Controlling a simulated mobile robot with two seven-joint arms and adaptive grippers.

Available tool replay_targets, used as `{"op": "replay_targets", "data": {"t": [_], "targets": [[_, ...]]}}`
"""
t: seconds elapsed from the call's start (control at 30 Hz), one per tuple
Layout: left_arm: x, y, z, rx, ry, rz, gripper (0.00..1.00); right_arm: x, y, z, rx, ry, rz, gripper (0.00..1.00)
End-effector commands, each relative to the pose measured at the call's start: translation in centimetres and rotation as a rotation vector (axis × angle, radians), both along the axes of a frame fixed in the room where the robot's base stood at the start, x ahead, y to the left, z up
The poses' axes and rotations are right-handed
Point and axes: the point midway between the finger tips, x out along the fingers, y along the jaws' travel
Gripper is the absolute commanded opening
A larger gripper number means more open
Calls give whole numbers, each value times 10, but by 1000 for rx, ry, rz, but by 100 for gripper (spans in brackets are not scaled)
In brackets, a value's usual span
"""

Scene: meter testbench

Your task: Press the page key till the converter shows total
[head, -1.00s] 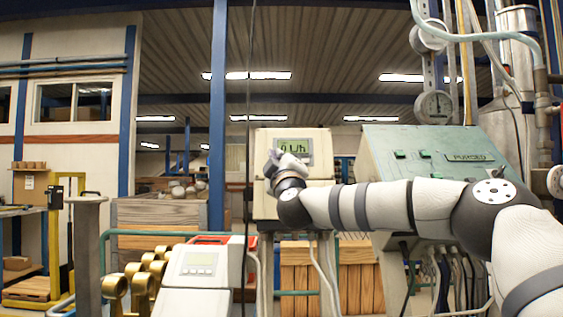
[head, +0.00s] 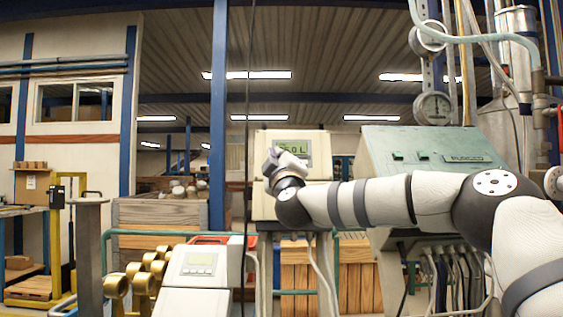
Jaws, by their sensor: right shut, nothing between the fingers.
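The converter (head: 315,170) is a cream box with a small green display (head: 298,147), upright in the middle of the head view. The display reads something like "0 L"; its left part and small print are hard to read. My right gripper (head: 273,158) is shut and empty, in front of the converter's left half, just below the display. It hides the key area, so I cannot tell which key it is at or whether it touches one. My left gripper is out of view.
A teal control cabinet (head: 410,150) stands right of the converter, behind my right arm. A white meter unit with a grey display (head: 201,262) and several brass fittings (head: 140,282) stand at the lower left. Cables hang below the converter.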

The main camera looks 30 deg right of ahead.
Motion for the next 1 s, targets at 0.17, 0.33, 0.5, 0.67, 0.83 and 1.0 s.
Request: {"op": "replay_targets", "data": {"t": [0.17, 0.33, 0.5, 0.67, 0.83, 1.0], "targets": [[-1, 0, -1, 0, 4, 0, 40, 0, 2, -1, -1, 3, 1, 0], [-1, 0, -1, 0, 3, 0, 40, -14, 10, 5, 0, 2, 2, 0], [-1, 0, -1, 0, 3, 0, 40, -28, 19, 10, 0, 2, 2, 0], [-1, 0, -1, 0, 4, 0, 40, -38, 24, 14, -1, 3, 1, 0], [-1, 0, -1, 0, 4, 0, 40, -39, 25, 14, 0, 4, 1, 0], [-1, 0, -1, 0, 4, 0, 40, -39, 25, 14, 0, 3, 0, 0]]}}
